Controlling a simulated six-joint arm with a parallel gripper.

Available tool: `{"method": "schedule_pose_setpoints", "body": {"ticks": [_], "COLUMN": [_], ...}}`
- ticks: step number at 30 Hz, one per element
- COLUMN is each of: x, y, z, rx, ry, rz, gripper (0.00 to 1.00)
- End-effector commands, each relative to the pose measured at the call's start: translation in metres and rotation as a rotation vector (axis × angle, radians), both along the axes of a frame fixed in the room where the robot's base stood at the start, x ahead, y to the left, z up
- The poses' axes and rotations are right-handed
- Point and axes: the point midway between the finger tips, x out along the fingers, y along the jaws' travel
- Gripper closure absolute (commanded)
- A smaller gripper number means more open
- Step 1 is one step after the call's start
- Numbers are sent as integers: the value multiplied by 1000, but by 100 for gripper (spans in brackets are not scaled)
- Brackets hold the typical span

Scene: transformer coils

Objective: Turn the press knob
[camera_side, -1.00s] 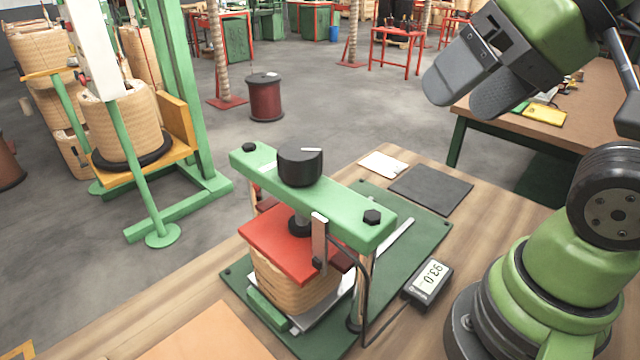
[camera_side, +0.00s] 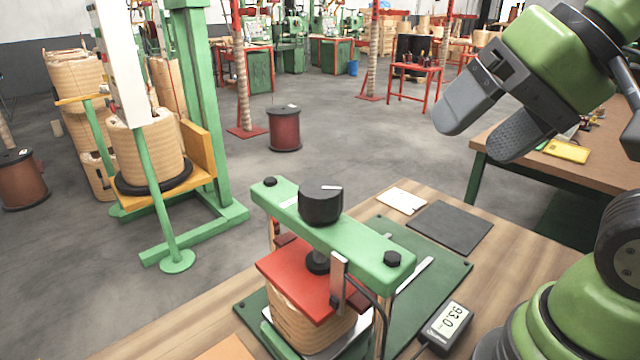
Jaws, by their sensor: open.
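The press knob (camera_side: 321,204) is a black cylinder with a white mark on its top edge. It stands upright on the green crossbar (camera_side: 365,240) of a small press. Below the bar, a red plate (camera_side: 298,276) rests on a tan wound coil (camera_side: 300,318). My gripper (camera_side: 472,134) is at the upper right, above and to the right of the knob and well apart from it. Its two grey fingers are spread, with nothing between them.
A digital readout (camera_side: 447,326) showing 93.0 lies right of the press, with a cable. A dark mat (camera_side: 449,227) and a white card (camera_side: 401,201) lie flat behind it. Bolts (camera_side: 392,258) stick up from the bar. The air between gripper and knob is clear.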

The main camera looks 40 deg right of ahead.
Motion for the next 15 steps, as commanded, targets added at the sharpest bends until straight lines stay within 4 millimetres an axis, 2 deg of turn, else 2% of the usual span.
{"method": "schedule_pose_setpoints", "body": {"ticks": [5,9,15], "x": [34,64,98], "y": [13,27,45], "z": [10,13,7], "rx": [284,499,683], "ry": [209,404,611], "rz": [-379,-759,-1217], "gripper": [20,20,20]}}
